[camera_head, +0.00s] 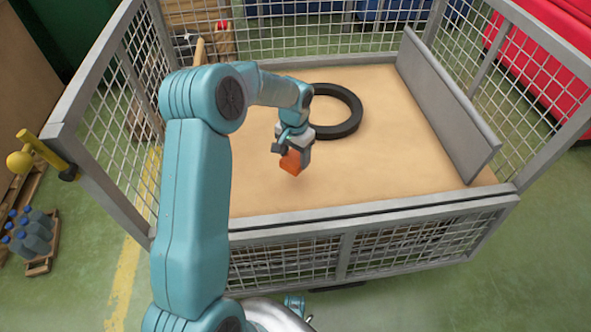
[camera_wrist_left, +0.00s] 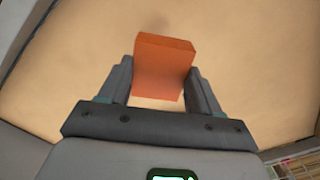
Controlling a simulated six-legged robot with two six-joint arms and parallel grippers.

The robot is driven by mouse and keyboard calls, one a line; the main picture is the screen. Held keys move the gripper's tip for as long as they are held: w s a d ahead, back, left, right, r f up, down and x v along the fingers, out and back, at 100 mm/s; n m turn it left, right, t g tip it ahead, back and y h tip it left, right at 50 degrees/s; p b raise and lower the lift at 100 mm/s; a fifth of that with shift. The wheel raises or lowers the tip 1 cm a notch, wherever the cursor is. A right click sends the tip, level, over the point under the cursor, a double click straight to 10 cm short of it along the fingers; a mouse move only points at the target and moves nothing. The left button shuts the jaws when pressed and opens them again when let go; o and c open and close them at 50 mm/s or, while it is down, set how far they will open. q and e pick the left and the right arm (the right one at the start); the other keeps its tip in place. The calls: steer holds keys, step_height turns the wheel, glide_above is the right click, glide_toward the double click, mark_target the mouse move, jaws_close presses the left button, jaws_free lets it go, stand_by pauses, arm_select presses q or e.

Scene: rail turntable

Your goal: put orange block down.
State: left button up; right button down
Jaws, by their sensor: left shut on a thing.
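The orange block (camera_head: 291,162) is in my left gripper (camera_head: 290,155), over the tan floor of the mesh-sided cage (camera_head: 350,180). In the left wrist view the block (camera_wrist_left: 165,68) sits between the two grey fingers of the left gripper (camera_wrist_left: 163,85), which are shut on it. A faint shadow shows on the tan surface near the block; I cannot tell exactly how high the block is above it. My right gripper is not clearly in view.
A black ring (camera_head: 348,128) lies on the tan floor just behind and right of the gripper. A grey panel (camera_head: 445,105) stands along the right side. Mesh walls with grey rails surround the floor. The floor's front right is clear.

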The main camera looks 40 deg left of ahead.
mark_target(295, 166)
arm_select(q)
steer(key=shift+f+b, duration=0.75)
steer(key=shift+f, duration=2.15)
steer(key=o, duration=1.1)
steer(key=shift+r, duration=0.3)
step_height(295, 166, up, 12)
steer(key=p, duration=0.3)
steer(key=shift+f+p, duration=0.15)
steer(key=shift+p, duration=0.15)
